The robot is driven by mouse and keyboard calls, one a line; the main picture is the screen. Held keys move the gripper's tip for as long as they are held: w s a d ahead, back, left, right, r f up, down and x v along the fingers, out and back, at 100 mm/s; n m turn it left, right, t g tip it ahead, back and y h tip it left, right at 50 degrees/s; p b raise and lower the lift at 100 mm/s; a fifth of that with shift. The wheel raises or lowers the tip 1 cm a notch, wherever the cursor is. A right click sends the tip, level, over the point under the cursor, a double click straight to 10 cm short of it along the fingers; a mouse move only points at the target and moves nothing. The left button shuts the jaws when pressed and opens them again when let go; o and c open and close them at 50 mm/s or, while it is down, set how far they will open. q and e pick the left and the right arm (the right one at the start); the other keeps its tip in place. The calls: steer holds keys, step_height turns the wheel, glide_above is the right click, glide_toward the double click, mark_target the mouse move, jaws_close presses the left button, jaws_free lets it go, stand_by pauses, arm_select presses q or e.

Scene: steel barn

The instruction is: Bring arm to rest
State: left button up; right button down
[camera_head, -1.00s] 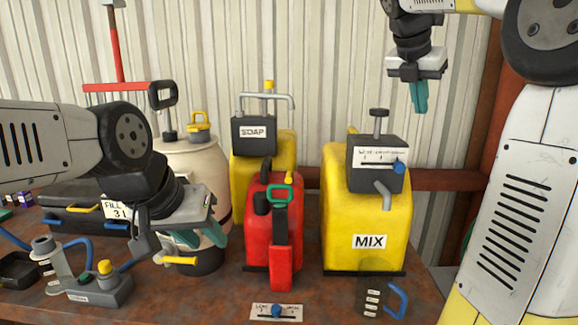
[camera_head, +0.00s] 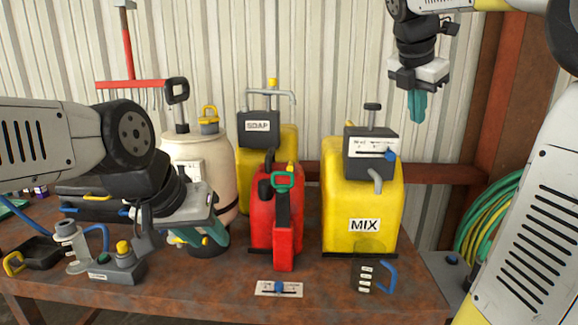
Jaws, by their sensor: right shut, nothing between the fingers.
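My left gripper (camera_head: 203,236) hangs low over the left part of the bench, in front of the cream barrel (camera_head: 192,150). Its teal fingers show apart, with nothing clearly held between them. It hides the barrel's lower part and some of the dark toolbox (camera_head: 85,212) behind. My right gripper (camera_head: 417,107) is raised high at the upper right, in front of the corrugated wall. Its teal fingers point down, shut together and empty, clear of everything.
A red can (camera_head: 285,235), a yellow MIX tank (camera_head: 335,205) and a yellow SOAP tank (camera_head: 252,160) stand on the rusty bench (camera_head: 215,295). Coiled hoses (camera_head: 490,220) hang at the right. Space around my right gripper is free.

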steer(key=s+a+f+m+y, duration=0.3)
steer(key=s+a+f+m, duration=0.4)
steer(key=s+f+m, duration=0.2)
steer(key=s+a+f+m+t+y, duration=0.1)
steer(key=s+a+f+m+y, duration=0.2)
steer(key=s+a+f+m, duration=0.4)
steer(key=s+f+m, duration=0.2)
steer(key=s+m, duration=0.1)
steer(key=m, duration=0.4)
steer(key=shift+s, duration=0.2)
steer(key=shift+f, duration=0.1)
